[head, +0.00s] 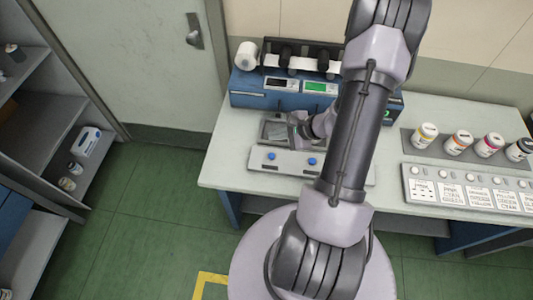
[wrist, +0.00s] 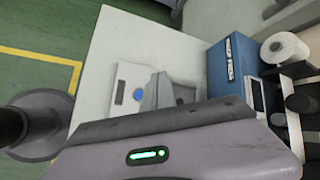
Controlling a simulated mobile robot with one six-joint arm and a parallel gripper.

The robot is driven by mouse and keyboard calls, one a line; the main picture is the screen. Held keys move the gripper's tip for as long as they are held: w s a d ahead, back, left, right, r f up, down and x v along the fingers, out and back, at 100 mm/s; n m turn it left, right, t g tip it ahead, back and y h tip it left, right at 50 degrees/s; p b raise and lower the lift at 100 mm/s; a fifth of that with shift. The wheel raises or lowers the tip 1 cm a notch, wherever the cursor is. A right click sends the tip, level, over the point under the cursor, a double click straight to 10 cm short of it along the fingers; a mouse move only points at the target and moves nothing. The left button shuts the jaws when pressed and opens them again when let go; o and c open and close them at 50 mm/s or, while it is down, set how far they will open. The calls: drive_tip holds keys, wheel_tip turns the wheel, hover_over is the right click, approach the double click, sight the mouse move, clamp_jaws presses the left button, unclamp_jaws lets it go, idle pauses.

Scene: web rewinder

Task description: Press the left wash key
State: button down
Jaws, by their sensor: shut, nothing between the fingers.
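The wash unit (head: 258,165) is a pale panel on the table with two round blue keys. The left wash key (head: 271,156) and the right key (head: 312,161) are both uncovered in the head view. One blue key (wrist: 138,95), which looks like the left one, shows on the panel in the wrist view. My gripper (head: 294,134) is over the dark tray part behind the keys, apart from the left key. Its fingers show grey in the wrist view (wrist: 165,92), shut and empty. Their exact height above the unit is hard to tell.
The blue rewinder (head: 250,98) with a white roll (head: 246,55) stands close behind my gripper. Several bottles (head: 458,142) and a labelled key panel (head: 465,187) are at right. The table's left part (head: 225,160) is bare.

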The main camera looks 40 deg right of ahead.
sight(274, 156)
wheel_tip(274, 156, down, 8)
drive_tip(key=b, duration=0.5)
drive_tip(key=shift+w+f, duration=0.1)
drive_tip(key=shift+f, duration=0.15)
drive_tip(key=shift+f+b, duration=0.15)
drive_tip(key=shift+b, duration=0.25)
drive_tip(key=shift+f, duration=0.15)
idle(1.3)
drive_tip(key=shift+a+f+b, duration=0.1)
drive_tip(key=shift+f+b, duration=0.2)
drive_tip(key=shift+b, duration=0.45)
drive_tip(key=shift+f+b, duration=0.35)
drive_tip(key=shift+b, duration=0.15)
drive_tip(key=shift+r, duration=0.15)
idle(0.5)
drive_tip(key=shift+r+p, duration=0.3)
drive_tip(key=shift+r, duration=0.35)
drive_tip(key=shift+r, duration=0.1)
drive_tip(key=shift+r+p, duration=1.4)
drive_tip(key=shift+r, duration=1)
